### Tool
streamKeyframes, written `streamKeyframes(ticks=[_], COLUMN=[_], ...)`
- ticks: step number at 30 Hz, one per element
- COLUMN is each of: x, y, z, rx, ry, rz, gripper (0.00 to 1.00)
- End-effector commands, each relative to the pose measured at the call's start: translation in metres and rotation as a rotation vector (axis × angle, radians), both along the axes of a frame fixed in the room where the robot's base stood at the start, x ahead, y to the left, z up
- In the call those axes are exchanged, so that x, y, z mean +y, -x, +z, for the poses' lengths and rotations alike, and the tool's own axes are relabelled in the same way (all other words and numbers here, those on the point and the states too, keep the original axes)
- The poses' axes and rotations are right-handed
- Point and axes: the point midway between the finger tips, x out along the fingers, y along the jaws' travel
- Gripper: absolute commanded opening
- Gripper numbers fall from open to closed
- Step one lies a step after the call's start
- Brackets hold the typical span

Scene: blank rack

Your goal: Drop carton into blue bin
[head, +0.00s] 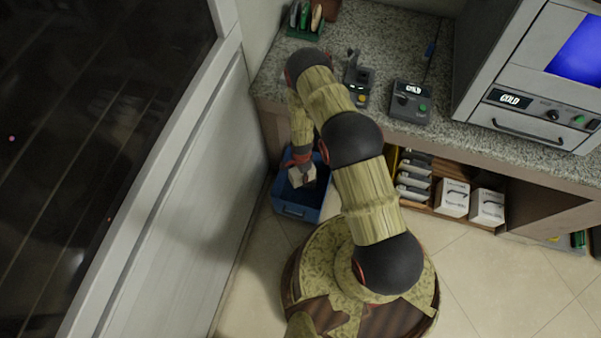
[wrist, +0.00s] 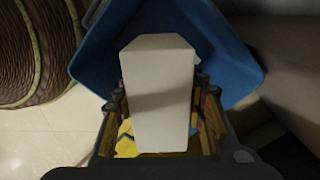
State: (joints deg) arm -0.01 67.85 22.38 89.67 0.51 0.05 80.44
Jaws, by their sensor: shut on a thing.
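A white carton (wrist: 160,85) is held between the fingers of my gripper (wrist: 163,115) in the wrist view. The blue bin (wrist: 225,50) lies behind and around the carton there. In the head view my gripper (head: 300,160) points down over the blue bin (head: 296,211), which stands on the floor against the counter. The carton (head: 296,178) shows pale at the bin's opening, partly hidden by my gripper. I cannot tell how far inside the rim it is. The bin's floor is mostly hidden.
A granite counter (head: 400,50) holds a cold machine (head: 530,75) and small devices (head: 410,101). White boxes (head: 453,198) sit on the shelf below. A pale wall panel (head: 190,175) stands left of the bin. Tiled floor (head: 470,270) is clear at the right.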

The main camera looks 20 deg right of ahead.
Motion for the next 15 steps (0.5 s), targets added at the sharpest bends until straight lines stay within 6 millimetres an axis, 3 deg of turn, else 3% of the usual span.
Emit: streamKeyframes(ticks=[6, 15], x=[0.0, 0.0], y=[-0.012, -0.013], z=[-0.002, -0.014], rx=[0.0, 0.001], ry=[0.0, -0.001], rz=[-0.225, -0.265], gripper=[0.2, 0.2])
